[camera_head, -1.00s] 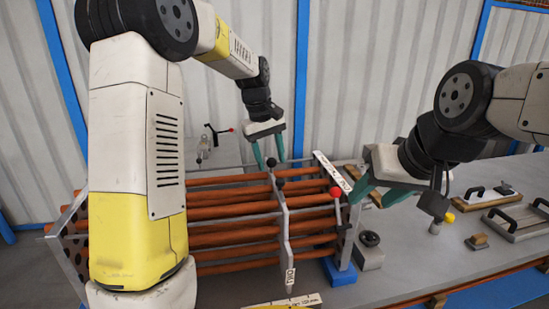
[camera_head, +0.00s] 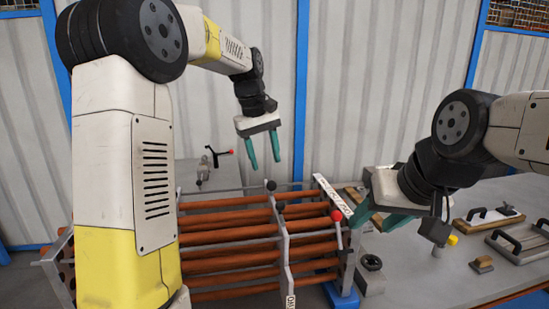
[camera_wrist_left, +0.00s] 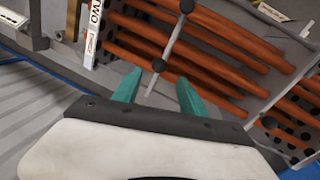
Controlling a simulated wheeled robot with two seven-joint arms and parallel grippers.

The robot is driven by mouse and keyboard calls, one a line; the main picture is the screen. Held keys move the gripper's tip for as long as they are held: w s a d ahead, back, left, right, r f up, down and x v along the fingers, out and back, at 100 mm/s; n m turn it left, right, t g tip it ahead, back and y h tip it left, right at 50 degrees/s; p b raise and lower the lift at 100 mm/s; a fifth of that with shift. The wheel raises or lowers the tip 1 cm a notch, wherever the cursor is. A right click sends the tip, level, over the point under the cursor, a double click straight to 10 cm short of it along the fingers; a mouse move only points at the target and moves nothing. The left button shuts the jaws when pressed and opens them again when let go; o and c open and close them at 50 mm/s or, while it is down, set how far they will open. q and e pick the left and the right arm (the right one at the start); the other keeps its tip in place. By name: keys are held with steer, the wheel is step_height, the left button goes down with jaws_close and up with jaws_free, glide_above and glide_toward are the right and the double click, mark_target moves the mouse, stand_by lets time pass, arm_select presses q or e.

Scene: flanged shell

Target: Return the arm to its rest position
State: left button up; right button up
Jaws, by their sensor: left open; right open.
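My left gripper (camera_head: 263,150) is open and empty, its teal fingers pointing down above the back of the tube bundle (camera_head: 228,232). The bundle is several orange-brown tubes running through grey upright plates. In the left wrist view the left gripper's open fingers (camera_wrist_left: 158,88) show with the tubes (camera_wrist_left: 215,45) beyond them and nothing between them. My right gripper (camera_head: 378,213) is open, with its teal fingers beside the red ball knob (camera_head: 336,215) at the bundle's right end. Whether they touch anything there I cannot tell.
The grey table (camera_head: 425,262) carries a small block with a dark round top (camera_head: 371,263), a yellow-topped peg (camera_head: 452,240) and handled plates (camera_head: 488,216) on the right. A lever with a red tip (camera_head: 230,152) stands behind the bundle. The ribbed wall is behind.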

arm_select(q)
steer(key=s+a+m+t, duration=0.2)
steer(key=s+m, duration=0.1)
steer(key=s, duration=1)
steer(key=s+a+f+m+t, duration=0.1)
steer(key=s+a+m+t, duration=0.2)
steer(key=s, duration=1)
steer(key=shift+a, duration=0.35)
steer(key=shift+c, duration=0.4)
